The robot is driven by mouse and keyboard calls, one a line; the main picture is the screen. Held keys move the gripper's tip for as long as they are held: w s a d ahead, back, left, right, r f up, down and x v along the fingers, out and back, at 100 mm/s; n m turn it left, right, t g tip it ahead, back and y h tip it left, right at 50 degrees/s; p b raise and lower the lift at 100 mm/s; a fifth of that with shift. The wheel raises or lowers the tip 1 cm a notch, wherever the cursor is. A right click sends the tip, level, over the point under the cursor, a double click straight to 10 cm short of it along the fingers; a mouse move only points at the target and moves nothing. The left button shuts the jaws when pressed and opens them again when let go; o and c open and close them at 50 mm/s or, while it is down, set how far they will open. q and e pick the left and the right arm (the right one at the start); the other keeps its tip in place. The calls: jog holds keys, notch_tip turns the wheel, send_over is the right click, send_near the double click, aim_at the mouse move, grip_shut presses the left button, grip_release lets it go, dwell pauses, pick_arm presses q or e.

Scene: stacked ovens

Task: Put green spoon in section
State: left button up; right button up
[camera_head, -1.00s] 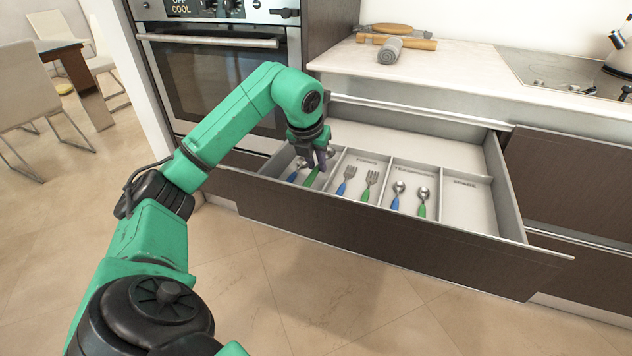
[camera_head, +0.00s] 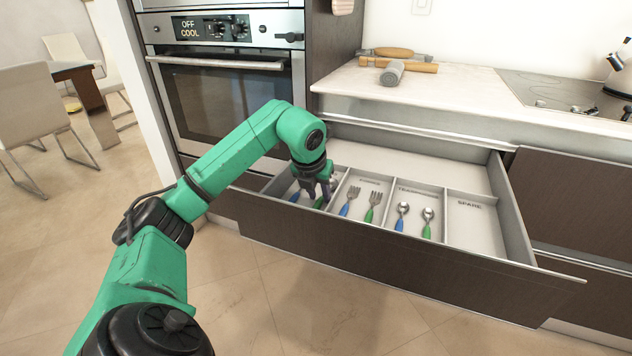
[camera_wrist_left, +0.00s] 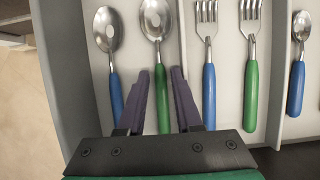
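The green spoon (camera_wrist_left: 164,100) lies in the leftmost drawer section, beside a blue spoon (camera_wrist_left: 112,60). In the head view only part of its green handle (camera_head: 319,202) shows; my gripper hides the rest. My left gripper (camera_head: 322,196) points down into that section. In the left wrist view its purple fingers (camera_wrist_left: 166,80) are apart, one on each side of the green handle. I cannot tell whether they touch it. The open drawer (camera_head: 400,262) has sections marked for forks, teaspoons and spare. The spare section (camera_head: 472,228) is empty. My right gripper is not in view.
A blue fork (camera_head: 350,202) and a green fork (camera_head: 373,208) lie right of the divider. A blue teaspoon (camera_head: 401,216) and a green teaspoon (camera_head: 427,224) lie further right. The oven (camera_head: 225,90) is at left. The counter (camera_head: 440,88) sits above the drawer's back.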

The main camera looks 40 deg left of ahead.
pick_arm(q)
jog(key=p+v, duration=0.2)
jog(key=v, duration=0.9)
jog(key=shift+r, duration=0.2)
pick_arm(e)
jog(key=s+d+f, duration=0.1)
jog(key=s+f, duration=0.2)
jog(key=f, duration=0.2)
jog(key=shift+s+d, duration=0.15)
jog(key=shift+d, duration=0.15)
pick_arm(q)
jog(key=shift+s, duration=0.15)
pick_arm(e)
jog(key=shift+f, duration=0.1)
